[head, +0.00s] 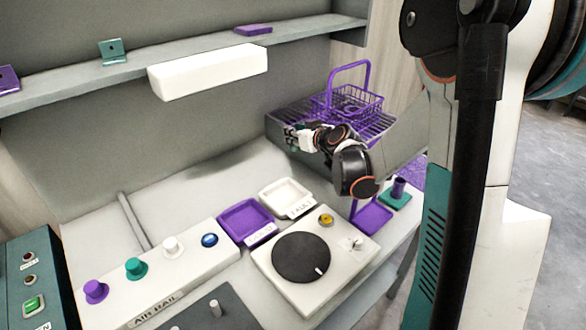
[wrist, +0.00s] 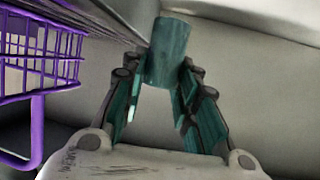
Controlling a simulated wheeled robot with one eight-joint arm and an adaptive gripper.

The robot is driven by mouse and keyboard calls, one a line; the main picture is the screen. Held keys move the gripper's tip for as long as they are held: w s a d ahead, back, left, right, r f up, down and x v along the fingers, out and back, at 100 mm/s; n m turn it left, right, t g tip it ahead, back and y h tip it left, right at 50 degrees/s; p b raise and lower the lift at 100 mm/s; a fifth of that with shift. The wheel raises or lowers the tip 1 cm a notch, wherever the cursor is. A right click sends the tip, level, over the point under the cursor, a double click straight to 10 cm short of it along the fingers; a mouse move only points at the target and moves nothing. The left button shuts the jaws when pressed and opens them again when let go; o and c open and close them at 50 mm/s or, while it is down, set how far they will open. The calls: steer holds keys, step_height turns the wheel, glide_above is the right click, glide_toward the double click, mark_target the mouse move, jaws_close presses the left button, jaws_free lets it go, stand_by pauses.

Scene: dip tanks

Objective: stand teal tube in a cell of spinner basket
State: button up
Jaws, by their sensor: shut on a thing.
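The teal tube (wrist: 170,52) is held between the fingertips of my gripper (wrist: 165,88) in the wrist view, its far end pointing away from the palm. In the head view my gripper (head: 296,136) is in front of the tank at the back right, and the tube is too small there to make out clearly. A purple wire basket (head: 372,104) with a tall handle stands on the tank, just behind and right of my gripper. It also shows at the left edge of the wrist view (wrist: 62,40), apart from the tube. Its cells are not clearly visible.
A white box-shaped fixture (head: 208,71) hangs below the shelf (head: 70,92). Purple (head: 245,221) and white trays (head: 285,197), a dial panel (head: 334,284) and an air rail with knobs (head: 180,268) fill the front bench.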

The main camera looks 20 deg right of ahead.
step_height(320, 180, down, 10)
steer(key=b, duration=0.3)
steer(key=shift+b, duration=0.3)
steer(key=o, duration=0.7)
steer(key=shift+f, duration=0.15)
steer(key=o, duration=0.4)
steer(key=shift+c, duration=0.2)
steer(key=shift+r, duration=0.2)
